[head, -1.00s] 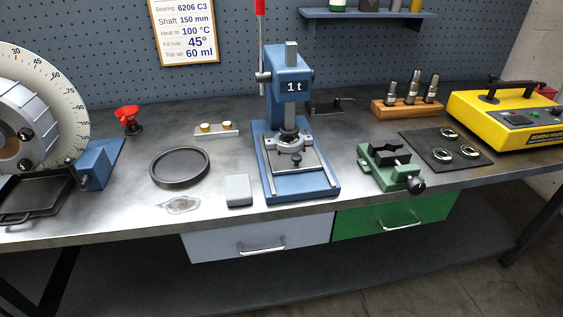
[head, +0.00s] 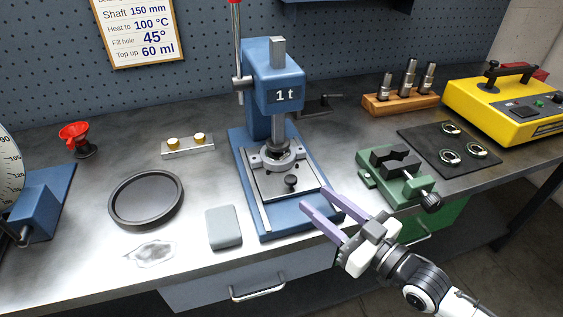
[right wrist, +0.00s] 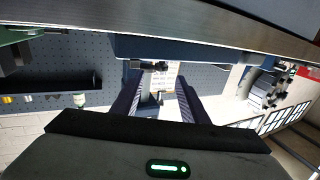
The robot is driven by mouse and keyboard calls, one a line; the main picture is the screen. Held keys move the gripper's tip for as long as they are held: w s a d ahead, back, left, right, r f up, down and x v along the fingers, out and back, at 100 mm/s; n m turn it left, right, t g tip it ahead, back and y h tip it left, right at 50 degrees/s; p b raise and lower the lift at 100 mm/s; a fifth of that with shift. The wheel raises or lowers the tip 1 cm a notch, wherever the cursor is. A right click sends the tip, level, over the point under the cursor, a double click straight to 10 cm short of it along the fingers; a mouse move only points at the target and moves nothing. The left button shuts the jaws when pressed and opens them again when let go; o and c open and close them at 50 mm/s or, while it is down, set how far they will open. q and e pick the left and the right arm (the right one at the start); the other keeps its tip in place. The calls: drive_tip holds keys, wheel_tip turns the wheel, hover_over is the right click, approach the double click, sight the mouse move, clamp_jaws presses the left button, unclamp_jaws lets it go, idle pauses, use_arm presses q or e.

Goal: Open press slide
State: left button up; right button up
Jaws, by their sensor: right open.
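The blue press (head: 273,75), marked 1 t, stands near the middle of the bench. Its press slide (head: 268,187) is a grey plate between rails on the blue base, with a black knob (head: 291,181) near its front edge. A round metal piece (head: 277,154) sits on the slide under the ram. My right gripper (head: 316,194) is open and empty, its fingers pointing at the base's front right corner, apart from the knob. In the right wrist view a dark knob (right wrist: 152,66) shows between the fingertips. My left gripper is out of view.
A green vise (head: 398,178) stands right of the press, close to my right arm. A grey block (head: 223,228) and a black round tray (head: 146,198) lie to the left. A dark mat (head: 425,148) with rings, a wooden tool stand (head: 400,103) and a yellow heater (head: 510,108) are farther right.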

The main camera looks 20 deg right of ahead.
sight(291, 178)
drive_tip(key=x, duration=0.2)
drive_tip(key=r+x, duration=0.1)
drive_tip(key=x, duration=0.1)
drive_tip(key=shift+a, duration=0.2)
drive_tip(key=x, duration=0.4)
drive_tip(key=shift+f+p, duration=0.1)
drive_tip(key=shift+p, duration=0.25)
drive_tip(key=shift+w+a, duration=0.3)
drive_tip(key=shift+w, duration=0.3)
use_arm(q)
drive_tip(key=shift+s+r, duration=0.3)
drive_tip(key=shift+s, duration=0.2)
use_arm(e)
drive_tip(key=c, duration=0.9)
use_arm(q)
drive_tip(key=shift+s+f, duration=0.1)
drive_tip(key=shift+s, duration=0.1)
use_arm(e)
clamp_jaws()
